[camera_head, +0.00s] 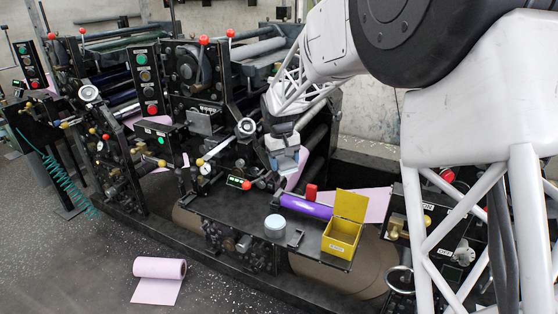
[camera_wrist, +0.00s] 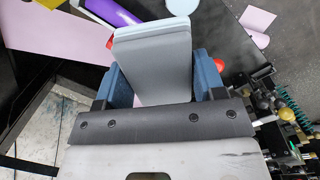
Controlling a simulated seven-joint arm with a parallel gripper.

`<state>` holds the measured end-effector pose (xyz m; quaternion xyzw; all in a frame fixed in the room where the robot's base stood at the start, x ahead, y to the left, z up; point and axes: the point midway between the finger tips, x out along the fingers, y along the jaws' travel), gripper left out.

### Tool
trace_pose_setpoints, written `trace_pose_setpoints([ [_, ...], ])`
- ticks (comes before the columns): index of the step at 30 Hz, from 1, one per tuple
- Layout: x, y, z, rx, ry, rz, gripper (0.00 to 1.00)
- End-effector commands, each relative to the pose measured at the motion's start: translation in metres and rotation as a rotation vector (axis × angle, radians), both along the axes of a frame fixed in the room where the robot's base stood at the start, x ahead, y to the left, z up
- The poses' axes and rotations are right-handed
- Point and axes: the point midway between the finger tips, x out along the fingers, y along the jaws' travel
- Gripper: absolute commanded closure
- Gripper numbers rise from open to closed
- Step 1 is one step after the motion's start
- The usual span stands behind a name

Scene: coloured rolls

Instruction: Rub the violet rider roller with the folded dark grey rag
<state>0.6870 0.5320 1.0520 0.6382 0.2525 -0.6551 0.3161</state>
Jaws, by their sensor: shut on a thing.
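My gripper (camera_head: 287,160) hangs above and behind the dark bench shelf, with its blue fingers pointing down. In the wrist view the blue fingers (camera_wrist: 165,88) are shut on the folded grey rag (camera_wrist: 155,65), which sticks out beyond them as a thick flat pad with a paler far edge. The rag is hard to make out in the head view. The violet roller (camera_head: 306,206) lies on the shelf, in front of and below my gripper. Part of it shows at the top of the wrist view (camera_wrist: 112,12). The rag appears apart from it.
An open yellow box (camera_head: 341,238) stands at the roller's right end, a red object (camera_head: 311,192) behind it. Press frames with levers crowd the left. A pink roll (camera_head: 159,269) lies on the floor.

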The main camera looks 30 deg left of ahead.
Motion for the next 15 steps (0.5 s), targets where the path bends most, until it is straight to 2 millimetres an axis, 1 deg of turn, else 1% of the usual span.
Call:
trace_pose_setpoints([
  [3,0.014,-0.022,-0.024,-0.076,-0.011,0.118,0.56],
  [6,0.025,-0.038,-0.042,-0.146,-0.036,0.251,0.56],
  [10,0.036,-0.054,-0.063,-0.230,-0.077,0.427,0.56],
  [15,0.045,-0.066,-0.085,-0.314,-0.149,0.638,0.56],
])
